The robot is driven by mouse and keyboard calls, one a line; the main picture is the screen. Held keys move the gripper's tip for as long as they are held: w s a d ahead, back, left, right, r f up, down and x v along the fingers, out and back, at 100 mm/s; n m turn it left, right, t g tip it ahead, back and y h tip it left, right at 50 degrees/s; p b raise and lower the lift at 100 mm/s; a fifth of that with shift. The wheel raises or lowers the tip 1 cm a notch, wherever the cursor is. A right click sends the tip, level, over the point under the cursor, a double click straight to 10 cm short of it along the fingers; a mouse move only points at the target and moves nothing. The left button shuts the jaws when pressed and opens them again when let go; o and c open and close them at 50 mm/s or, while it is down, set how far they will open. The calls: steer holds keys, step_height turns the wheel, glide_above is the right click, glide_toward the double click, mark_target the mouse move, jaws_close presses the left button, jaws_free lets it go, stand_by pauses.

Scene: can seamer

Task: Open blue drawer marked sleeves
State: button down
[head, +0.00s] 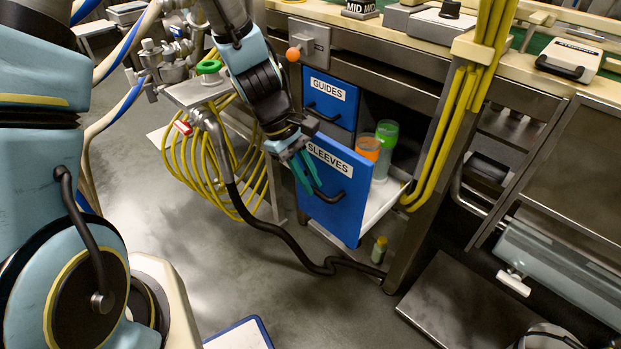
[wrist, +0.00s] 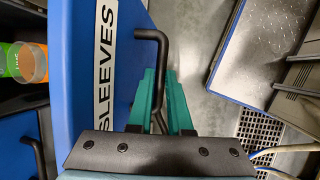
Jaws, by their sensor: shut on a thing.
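The blue drawer marked SLEEVES (head: 345,215) stands pulled out from the bench, with its white tray side (head: 385,205) showing. Its front also fills the left of the wrist view (wrist: 75,120). The black bar handle (head: 334,197) sits on that front; it also shows in the wrist view (wrist: 148,34). My gripper (head: 306,172) has teal fingers, shut on the handle, which passes between them in the wrist view (wrist: 162,85). An orange cup-like piece (head: 367,149) and a green one (head: 387,133) stand in the drawer.
A closed blue drawer marked GUIDES (head: 330,98) is above. Yellow hoses (head: 205,165) hang at left, and a black hose (head: 290,245) crosses the floor below. A small yellow-capped bottle (head: 379,249) stands by the bench leg. Open grey floor lies in front.

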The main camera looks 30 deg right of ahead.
steer(key=c, duration=0.8)
jaws_free()
steer(key=shift+c, duration=0.2)
steer(key=shift+r, duration=0.1)
steer(key=p+v, duration=0.1)
steer(key=v, duration=0.9)
steer(key=shift+r, duration=0.25)
steer(key=shift+w+a, duration=0.1)
steer(key=shift+w, duration=0.05)
steer(key=w+a+r+m+t+y+p, duration=0.1)
steer(key=w+a+r+p, duration=0.1)
steer(key=a, duration=0.7)
steer(key=w+a+r+m+t+y+p, duration=0.1)
steer(key=w+a+r+t+p, duration=0.1)
steer(key=a+r, duration=0.4)
steer(key=w+a+r+m+t+y+p, duration=0.1)
steer(key=w+a+r+t+p, duration=0.1)
steer(key=a, duration=1.2)
step_height(320, 180, up, 2)
steer(key=w+p, duration=0.1)
steer(key=p, duration=0.1)
steer(key=shift+m+p, duration=0.3)
steer(key=shift+m, duration=0.1)
